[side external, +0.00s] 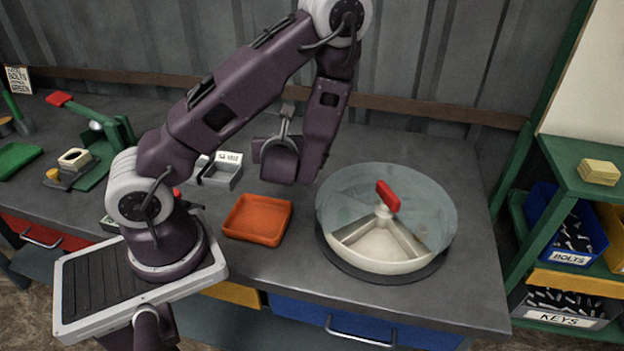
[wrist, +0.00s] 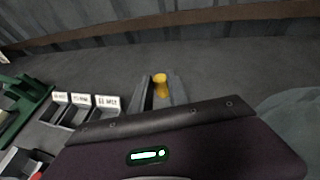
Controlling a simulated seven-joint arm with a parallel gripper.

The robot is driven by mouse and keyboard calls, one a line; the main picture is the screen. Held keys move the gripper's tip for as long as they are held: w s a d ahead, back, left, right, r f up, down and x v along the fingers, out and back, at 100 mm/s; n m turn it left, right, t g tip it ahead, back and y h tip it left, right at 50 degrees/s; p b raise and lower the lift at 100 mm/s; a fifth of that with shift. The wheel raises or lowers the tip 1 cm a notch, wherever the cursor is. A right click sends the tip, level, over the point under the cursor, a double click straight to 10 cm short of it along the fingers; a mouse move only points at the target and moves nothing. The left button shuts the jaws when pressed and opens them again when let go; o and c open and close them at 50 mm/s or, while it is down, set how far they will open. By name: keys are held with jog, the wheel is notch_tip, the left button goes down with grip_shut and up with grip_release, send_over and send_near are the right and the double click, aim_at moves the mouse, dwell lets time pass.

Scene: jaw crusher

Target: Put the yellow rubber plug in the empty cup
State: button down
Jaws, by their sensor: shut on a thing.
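My gripper (wrist: 161,88) is shut on the yellow rubber plug (wrist: 160,80), which shows between the two grey fingers in the wrist view. In the side external view the plug cannot be made out; my arm and hand cover that area. Three small grey cups with white label plates, left (wrist: 55,112), middle (wrist: 77,114) and right (wrist: 103,113), stand in a row left of my gripper in the wrist view. In the side external view one of these cups (side external: 222,175) shows behind my arm and looks empty inside. The others are mostly hidden.
An orange tray (side external: 257,220) lies empty on the grey bench. A round clear-walled bowl with dividers and a red handle (side external: 388,197) stands to its right. A green lever device (side external: 110,135) is at the left. The bench behind the bowl is clear.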

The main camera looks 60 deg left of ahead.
jog(key=w+d+r, duration=0.2)
jog(key=w+d, duration=0.3)
jog(key=d, duration=0.1)
send_over(359, 274)
jog(key=w, duration=0.5)
notch_tip(359, 274, down, 10)
jog(key=shift+d+r, duration=0.15)
jog(key=shift+r, duration=0.05)
jog(key=c, duration=1.7)
grip_release()
jog(key=shift+f, duration=0.15)
jog(key=o, duration=0.4)
